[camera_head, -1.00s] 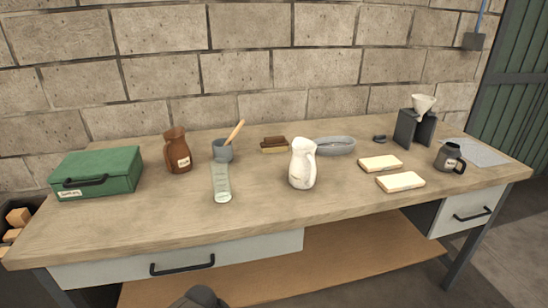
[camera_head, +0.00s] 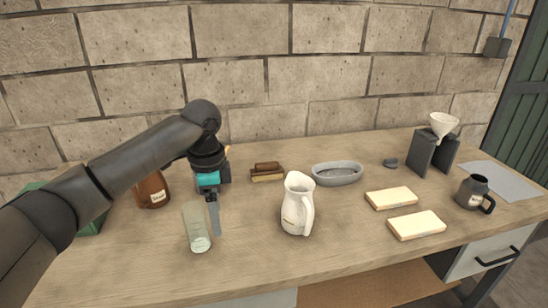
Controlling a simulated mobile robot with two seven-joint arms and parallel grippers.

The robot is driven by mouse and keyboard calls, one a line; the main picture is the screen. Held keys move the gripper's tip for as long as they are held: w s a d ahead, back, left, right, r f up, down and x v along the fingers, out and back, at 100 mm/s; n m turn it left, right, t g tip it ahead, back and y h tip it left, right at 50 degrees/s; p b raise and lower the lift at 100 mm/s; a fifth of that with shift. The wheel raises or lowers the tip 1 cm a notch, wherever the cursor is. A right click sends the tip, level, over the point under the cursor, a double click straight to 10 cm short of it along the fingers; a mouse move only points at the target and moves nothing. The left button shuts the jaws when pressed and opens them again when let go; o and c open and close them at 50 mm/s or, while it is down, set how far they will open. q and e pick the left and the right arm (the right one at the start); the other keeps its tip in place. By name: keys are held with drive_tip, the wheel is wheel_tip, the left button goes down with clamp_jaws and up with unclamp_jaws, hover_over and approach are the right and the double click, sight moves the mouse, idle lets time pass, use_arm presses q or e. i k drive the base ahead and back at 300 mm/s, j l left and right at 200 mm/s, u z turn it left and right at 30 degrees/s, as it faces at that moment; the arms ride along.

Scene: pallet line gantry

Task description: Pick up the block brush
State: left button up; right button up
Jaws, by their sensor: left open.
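The block brush (camera_head: 267,172), a small brown wooden block with a pale lower part, lies on the workbench near the wall, just right of my left arm. My left gripper (camera_head: 214,222) points down over the bench, left of the brush and nearer the front, apart from it. It is open, with nothing seen between its fingers, which overlap edge-on. My right gripper is out of view.
A clear glass (camera_head: 196,229) stands close left of the gripper, and a white pitcher (camera_head: 297,205) stands to its right. A grey oval dish (camera_head: 337,174) is right of the brush. My arm partly covers the brown jug (camera_head: 153,191) and green box (camera_head: 91,222).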

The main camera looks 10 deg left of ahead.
sight(267, 170)
drive_tip(key=i, duration=1.3)
